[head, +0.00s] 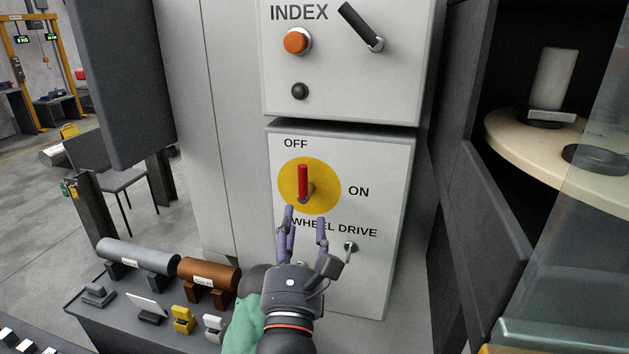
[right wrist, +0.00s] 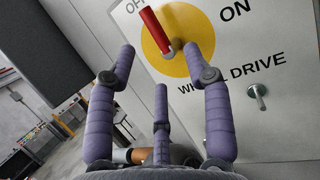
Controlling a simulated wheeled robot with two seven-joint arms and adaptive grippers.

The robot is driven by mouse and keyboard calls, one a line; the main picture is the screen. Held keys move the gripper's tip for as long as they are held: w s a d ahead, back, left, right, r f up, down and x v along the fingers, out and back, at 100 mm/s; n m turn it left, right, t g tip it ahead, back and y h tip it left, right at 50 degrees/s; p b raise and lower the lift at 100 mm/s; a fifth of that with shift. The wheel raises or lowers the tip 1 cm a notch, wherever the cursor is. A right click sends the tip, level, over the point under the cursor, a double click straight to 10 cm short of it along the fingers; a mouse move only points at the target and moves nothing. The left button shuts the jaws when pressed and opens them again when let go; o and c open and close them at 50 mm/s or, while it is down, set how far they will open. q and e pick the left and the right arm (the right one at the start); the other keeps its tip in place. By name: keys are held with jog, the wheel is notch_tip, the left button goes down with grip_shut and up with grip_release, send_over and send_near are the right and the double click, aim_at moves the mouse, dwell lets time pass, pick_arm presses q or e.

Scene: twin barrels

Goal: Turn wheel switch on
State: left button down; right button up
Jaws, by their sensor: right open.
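The wheel switch has a red handle (head: 303,182) on a yellow disc (head: 325,187), on a white panel marked OFF, ON and WHEEL DRIVE. The handle stands upright, pointing to OFF. My right gripper (head: 306,222) is just below the handle in the head view, fingers spread and pointing up at it. In the right wrist view the red handle (right wrist: 155,30) shows tilted beyond and between the spread purple fingers (right wrist: 168,60). Nothing is between the fingers. Whether a fingertip touches the handle is unclear. My left gripper is not in view.
A small metal toggle (head: 350,247) sits right of my gripper. Above is an INDEX panel (head: 340,60) with an orange button (head: 297,41) and black lever (head: 361,28). Grey (head: 140,259) and copper (head: 208,273) cylinders lie on a ledge at lower left. A turntable (head: 520,145) is at right.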

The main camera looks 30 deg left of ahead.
aim_at(299, 178)
jog(key=shift+y, duration=0.3)
jog(key=x, duration=0.3)
jog(key=r+b+x, duration=0.1)
jog(key=x, duration=0.6)
jog(key=shift+s+a+r, duration=0.15)
jog(key=shift+a+r, duration=0.1)
jog(key=shift+r, duration=0.15)
grip_shut()
